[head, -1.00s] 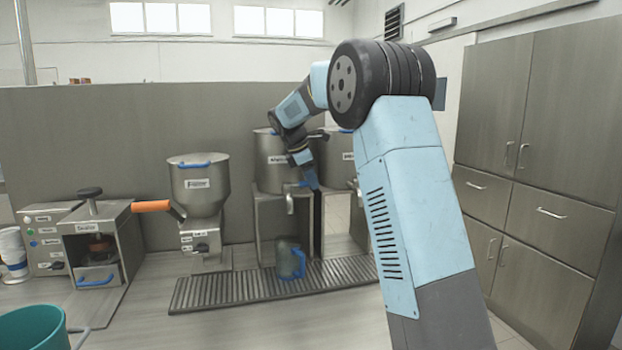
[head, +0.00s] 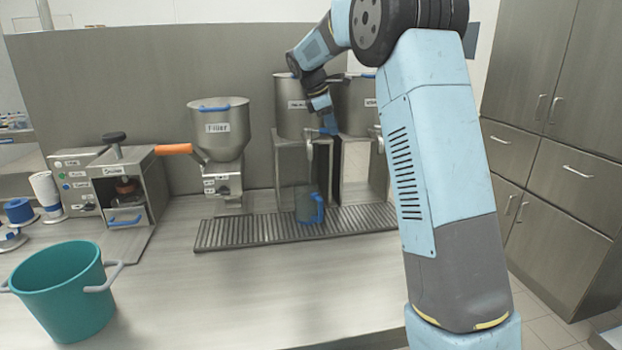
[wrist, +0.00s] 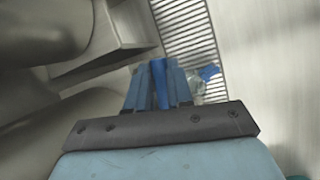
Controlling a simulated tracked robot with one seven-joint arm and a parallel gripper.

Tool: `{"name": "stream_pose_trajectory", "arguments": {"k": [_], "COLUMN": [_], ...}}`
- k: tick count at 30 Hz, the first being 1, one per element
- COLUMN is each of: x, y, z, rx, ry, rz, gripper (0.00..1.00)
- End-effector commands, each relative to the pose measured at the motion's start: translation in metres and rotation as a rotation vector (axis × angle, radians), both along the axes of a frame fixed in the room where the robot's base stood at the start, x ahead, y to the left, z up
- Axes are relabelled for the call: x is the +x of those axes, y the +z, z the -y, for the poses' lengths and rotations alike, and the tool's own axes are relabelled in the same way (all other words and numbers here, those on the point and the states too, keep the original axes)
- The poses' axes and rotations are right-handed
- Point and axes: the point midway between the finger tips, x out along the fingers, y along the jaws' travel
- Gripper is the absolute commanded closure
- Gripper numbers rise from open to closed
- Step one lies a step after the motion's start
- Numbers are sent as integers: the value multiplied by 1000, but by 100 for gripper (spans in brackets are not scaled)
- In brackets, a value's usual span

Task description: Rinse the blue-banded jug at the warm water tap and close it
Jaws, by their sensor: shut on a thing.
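The jug (head: 304,203) is greyish and see-through with a blue handle, and stands upright on the drain grate below the left tank's tap (head: 310,150). Its band and any water are too small to make out. In the wrist view the jug's blue handle (wrist: 209,72) shows just beyond my fingers. My gripper (head: 326,124) is at that tap, above the jug. In the wrist view my gripper (wrist: 157,85) is shut on a bright blue strip, the tap lever (wrist: 160,82). The tank's label is not readable, and any water stream cannot be seen.
A second tank (head: 357,105) stands close on the right. A filler hopper (head: 218,135) stands left of the jug, and a sealer (head: 125,185) farther left. A teal bucket (head: 62,290) is at front left. The slotted grate (head: 240,233) and front counter have free room.

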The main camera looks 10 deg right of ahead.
Motion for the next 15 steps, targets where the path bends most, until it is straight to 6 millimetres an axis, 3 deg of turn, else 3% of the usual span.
{"name": "stream_pose_trajectory", "arguments": {"k": [6, 15], "x": [-8, -9], "y": [0, 0], "z": [-3, -4], "rx": [1, 2], "ry": [-115, -135], "rz": [2, 1], "gripper": [100, 100]}}
